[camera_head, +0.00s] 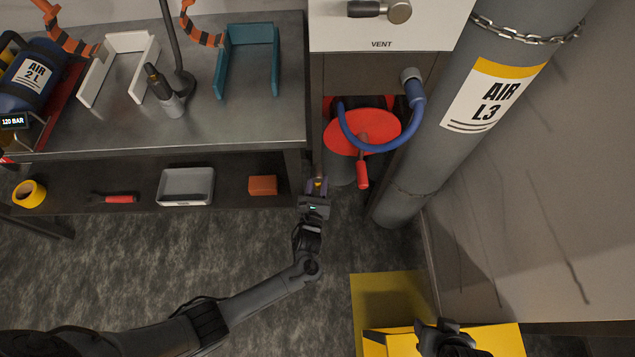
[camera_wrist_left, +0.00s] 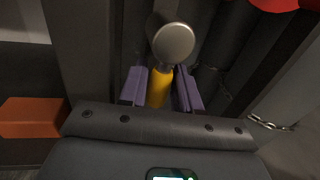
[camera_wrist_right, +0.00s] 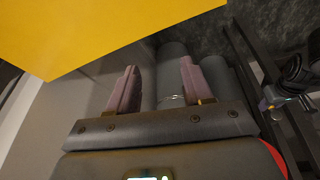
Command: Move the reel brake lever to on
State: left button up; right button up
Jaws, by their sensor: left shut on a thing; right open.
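The reel brake lever shows in the left wrist view as a yellow shaft (camera_wrist_left: 159,88) with a round grey knob (camera_wrist_left: 174,43). My left gripper (camera_head: 317,186) is shut on the yellow shaft; its purple fingers (camera_wrist_left: 161,88) stand on either side of it, below the knob. In the head view the gripper is at the front left of the hose reel (camera_head: 352,142), a red disc under the white vent panel. No on or off mark is readable. My right gripper (camera_wrist_right: 156,88) is open and empty, over the yellow platform (camera_head: 376,291).
A red crank handle (camera_head: 363,175) hangs in front of the reel, just right of my left gripper. A blue hose (camera_head: 389,147) curves over the reel. The grey AIR L3 cylinder (camera_head: 436,146) stands to the right. An orange block (camera_head: 262,185) lies on the lower shelf at left.

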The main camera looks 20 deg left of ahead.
pick_arm(q)
jog(key=shift+d, duration=0.1)
jog(key=n, duration=0.1)
jog(key=d+n, duration=0.1)
jog(key=n, duration=0.1)
jog(key=shift+w, duration=0.25)
jog(key=shift+w+d+r+n+t+y+b, duration=0.15)
jog(key=shift+d+r+n+t+y+b, duration=0.15)
jog(key=shift+n, duration=0.95)
jog(key=shift+w+d+r+n+t+y+b, duration=0.15)
jog(key=shift+d+r+n+y+b, duration=0.15)
jog(key=shift+n, duration=0.9)
jog(key=shift+w+d+r+n+t+y+b, duration=0.2)
jog(key=shift+d+n+t+y+b, duration=0.1)
jog(key=shift+n, duration=0.95)
jog(key=o, duration=0.9)
jog(key=shift+d, duration=0.1)
